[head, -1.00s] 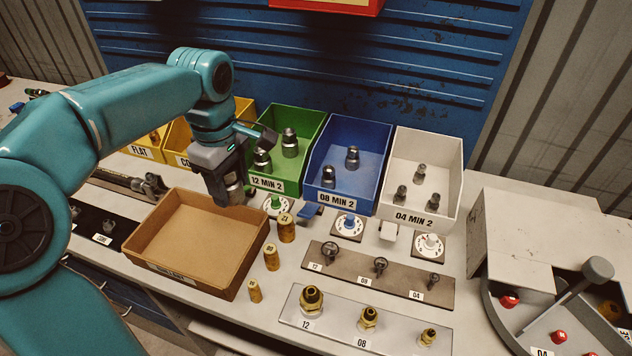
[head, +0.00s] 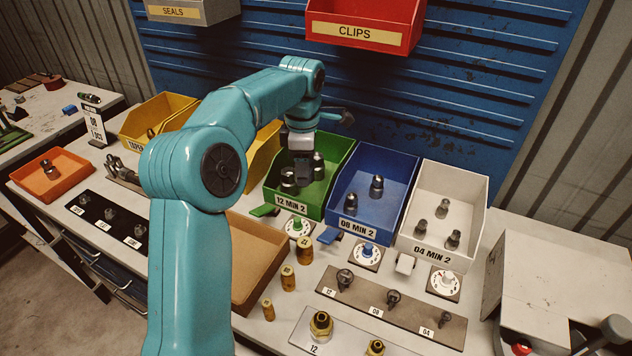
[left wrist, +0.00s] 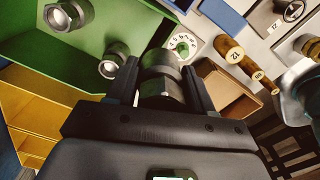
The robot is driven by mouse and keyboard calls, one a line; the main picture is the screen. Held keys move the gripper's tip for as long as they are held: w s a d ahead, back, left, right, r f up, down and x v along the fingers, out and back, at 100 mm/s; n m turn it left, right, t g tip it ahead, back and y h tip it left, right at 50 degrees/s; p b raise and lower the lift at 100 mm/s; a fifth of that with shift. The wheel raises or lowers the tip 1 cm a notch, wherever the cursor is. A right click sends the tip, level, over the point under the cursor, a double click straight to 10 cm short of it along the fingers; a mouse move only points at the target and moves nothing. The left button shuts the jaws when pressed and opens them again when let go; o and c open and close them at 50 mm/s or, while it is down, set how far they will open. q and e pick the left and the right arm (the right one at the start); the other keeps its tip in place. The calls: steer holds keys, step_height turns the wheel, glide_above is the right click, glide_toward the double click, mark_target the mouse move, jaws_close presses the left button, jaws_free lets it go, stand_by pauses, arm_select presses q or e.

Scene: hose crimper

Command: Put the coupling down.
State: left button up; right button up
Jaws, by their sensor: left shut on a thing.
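My left gripper (head: 303,172) is over the green bin marked 12 MIN 2 (head: 292,206), between two metal couplings (head: 288,181) (head: 318,164) that stand in the bin. In the left wrist view the gripper (left wrist: 160,92) is shut on a metal coupling (left wrist: 160,70), which sits between its two fingers. In that view the green bin (left wrist: 35,60) and its two couplings (left wrist: 68,14) (left wrist: 113,60) are at the upper left. The held coupling cannot be made out clearly in the head view. I cannot tell whether it touches the bin floor. My right gripper is not in view.
A blue bin (head: 372,163) and a white bin (head: 440,190) stand to the right. A brown tray (head: 262,265), brass pieces (head: 304,250) and dials (head: 366,255) lie in front. A red clips bin (head: 365,22) hangs on the blue wall panel above.

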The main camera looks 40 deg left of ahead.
arm_select(q)
steer(key=p, duration=0.2)
glide_above(315, 201)
step_height(315, 201, down, 6)
steer(key=shift+s+f+b, duration=0.1)
steer(key=shift+b, duration=0.2)
step_height(315, 201, down, 5)
steer(key=shift+r, duration=0.2)
steer(key=shift+w+a+f+p, duration=0.1)
steer(key=shift+w+f+p, duration=0.15)
steer(key=shift+p, duration=0.2)
steer(key=shift+f, duration=0.2)
steer(key=shift+r, duration=0.1)
steer(key=shift+s, duration=0.1)
